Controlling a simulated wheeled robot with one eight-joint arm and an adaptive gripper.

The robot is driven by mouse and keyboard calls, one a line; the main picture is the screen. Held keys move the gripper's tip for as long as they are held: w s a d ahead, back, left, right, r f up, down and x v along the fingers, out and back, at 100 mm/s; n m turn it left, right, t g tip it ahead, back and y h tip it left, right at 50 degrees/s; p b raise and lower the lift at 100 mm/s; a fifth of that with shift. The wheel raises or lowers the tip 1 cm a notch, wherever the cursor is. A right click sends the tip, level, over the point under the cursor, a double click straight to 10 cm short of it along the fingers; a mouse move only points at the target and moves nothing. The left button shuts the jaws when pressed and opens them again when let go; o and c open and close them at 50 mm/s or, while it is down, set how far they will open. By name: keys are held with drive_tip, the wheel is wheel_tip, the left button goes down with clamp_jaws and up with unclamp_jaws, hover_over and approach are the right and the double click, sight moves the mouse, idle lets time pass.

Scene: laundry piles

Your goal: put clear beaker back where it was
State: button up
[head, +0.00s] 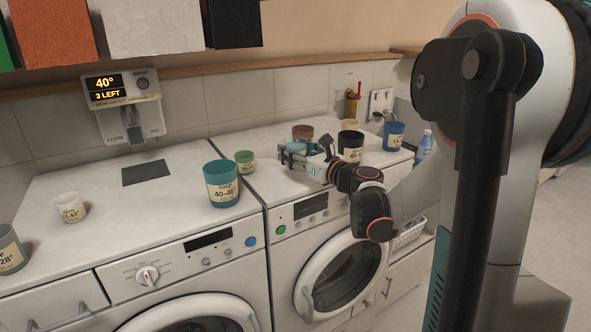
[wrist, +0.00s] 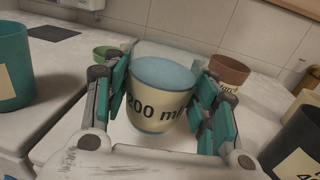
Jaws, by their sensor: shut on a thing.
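The clear beaker (wrist: 165,78) is pale blue and see-through, with a cream "200 ml" label. In the wrist view it is upright between the teal finger pads of my gripper (wrist: 165,98), which is shut on it from both sides. In the head view my gripper (head: 303,158) is over the top of the right washing machine (head: 281,183), and the beaker is mostly hidden by the fingers. I cannot tell whether its base touches the surface. A brown cup (head: 302,131) stands just behind, and a black cup (head: 350,146) stands to the right.
A blue cup (head: 393,136) and a yellow cup (head: 349,124) are at the right. A wall panel (head: 124,103) reads "3 LEFT".

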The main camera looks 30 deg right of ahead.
drive_tip(key=shift+f+b, duration=0.65)
drive_tip(key=shift+f, duration=1.5)
drive_tip(key=shift+f, duration=0.2)
drive_tip(key=o, duration=1.1)
drive_tip(key=shift+c, duration=0.2)
drive_tip(key=shift+r, duration=0.15)
drive_tip(key=shift+s+r, duration=0.15)
drive_tip(key=s+d+p, duration=0.2)
drive_tip(key=s, duration=0.9)
drive_tip(key=shift+s, duration=0.35)
